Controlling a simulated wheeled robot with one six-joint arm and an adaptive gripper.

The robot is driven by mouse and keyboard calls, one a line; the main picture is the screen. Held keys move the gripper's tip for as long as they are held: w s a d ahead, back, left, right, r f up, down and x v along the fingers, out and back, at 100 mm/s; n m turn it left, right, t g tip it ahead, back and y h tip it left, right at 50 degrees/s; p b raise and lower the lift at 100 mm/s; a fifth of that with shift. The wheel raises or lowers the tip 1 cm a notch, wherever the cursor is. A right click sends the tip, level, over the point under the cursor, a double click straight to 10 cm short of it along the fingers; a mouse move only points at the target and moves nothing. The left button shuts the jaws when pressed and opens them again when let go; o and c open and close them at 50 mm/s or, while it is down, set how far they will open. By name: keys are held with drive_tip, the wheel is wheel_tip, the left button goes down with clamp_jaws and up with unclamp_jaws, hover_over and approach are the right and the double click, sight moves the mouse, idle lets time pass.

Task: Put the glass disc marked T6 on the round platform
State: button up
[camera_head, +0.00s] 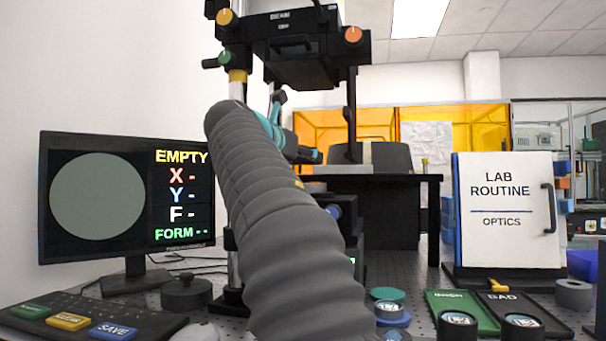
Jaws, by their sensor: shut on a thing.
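My arm's grey ribbed sleeve rises through the middle of the head view, with teal and dark wrist parts at its upper end. I cannot make out my gripper's fingers or anything between them. I see no disc that reads T6. The round platform cannot be made out; my arm covers the lower middle of the interferometer (290,62). The monitor (126,197) at left reads EMPTY, with a plain grey circle.
Labelled round pieces stand at front right: one (389,306) by my sleeve, others on the green tray (456,299) and black BAD tray (548,322). A LAB ROUTINE board (507,240) stands behind them. A keypad (75,316) and dark lidded pot (186,292) lie left.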

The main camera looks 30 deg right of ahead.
drive_tip(key=shift+w+d, duration=0.2)
drive_tip(key=shift+d, duration=0.3)
drive_tip(key=shift+a+f, duration=0.15)
drive_tip(key=shift+f, duration=1.65)
drive_tip(key=shift+f, duration=0.1)
drive_tip(key=o, duration=1.2)
drive_tip(key=shift+f, duration=0.1)
drive_tip(key=shift+c, duration=0.2)
drive_tip(key=shift+r, duration=0.3)
drive_tip(key=v, duration=1.2)
drive_tip(key=shift+f, duration=0.1)
